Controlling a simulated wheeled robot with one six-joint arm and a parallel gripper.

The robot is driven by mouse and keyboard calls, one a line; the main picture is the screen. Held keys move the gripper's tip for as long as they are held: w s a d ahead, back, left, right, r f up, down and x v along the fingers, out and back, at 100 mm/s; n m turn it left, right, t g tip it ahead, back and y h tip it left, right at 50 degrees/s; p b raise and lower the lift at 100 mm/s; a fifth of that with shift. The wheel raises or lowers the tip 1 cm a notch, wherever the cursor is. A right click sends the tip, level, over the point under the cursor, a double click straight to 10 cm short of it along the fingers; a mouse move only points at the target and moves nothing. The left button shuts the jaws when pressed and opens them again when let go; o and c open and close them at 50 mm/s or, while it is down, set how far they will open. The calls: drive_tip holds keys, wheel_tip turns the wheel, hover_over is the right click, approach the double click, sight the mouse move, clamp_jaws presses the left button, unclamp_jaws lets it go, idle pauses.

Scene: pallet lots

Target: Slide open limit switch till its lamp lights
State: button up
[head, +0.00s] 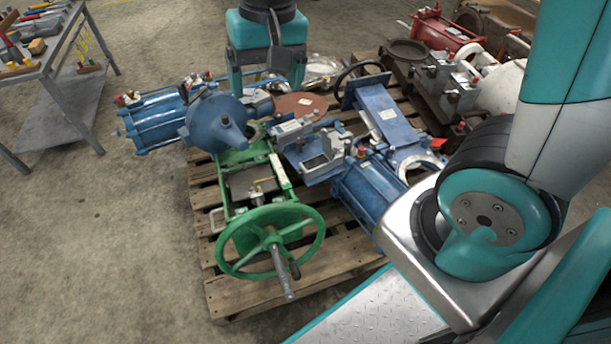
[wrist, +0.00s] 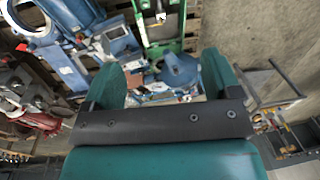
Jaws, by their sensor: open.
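Two small grey switch-like boxes sit on a blue bracket (head: 315,176) amid the valve parts on the pallet. One box (head: 290,127) is farther back and the other box (head: 324,157) is nearer. I cannot tell which is the open limit switch, and I make out no lit lamp.
A green valve with a handwheel (head: 268,240) stands in front on the wooden pallet (head: 240,294). A blue actuator (head: 155,117) juts out left. Another pallet with red parts (head: 441,30) is behind right. A tool table (head: 45,70) stands at left, with clear floor between.

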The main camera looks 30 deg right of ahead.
drive_tip(key=w+d+f+m+h+b, duration=0.1)
drive_tip(key=w+d+f+m+b, duration=0.3)
drive_tip(key=f, duration=0.4)
drive_tip(key=w+d+f+m+h+b, duration=0.2)
drive_tip(key=w+f+m, duration=0.2)
drive_tip(key=w+f, duration=0.3)
drive_tip(key=m+g+h+b, duration=0.2)
drive_tip(key=m+h+b, duration=0.1)
drive_tip(key=m+b, duration=0.4)
approach(313, 163)
drive_tip(key=shift+m, duration=0.8)
drive_tip(key=b+x, duration=0.7)
drive_tip(key=x, duration=0.3)
drive_tip(key=shift+d+f, duration=0.15)
drive_tip(key=shift+f, duration=0.1)
drive_tip(key=shift+c, duration=0.2)
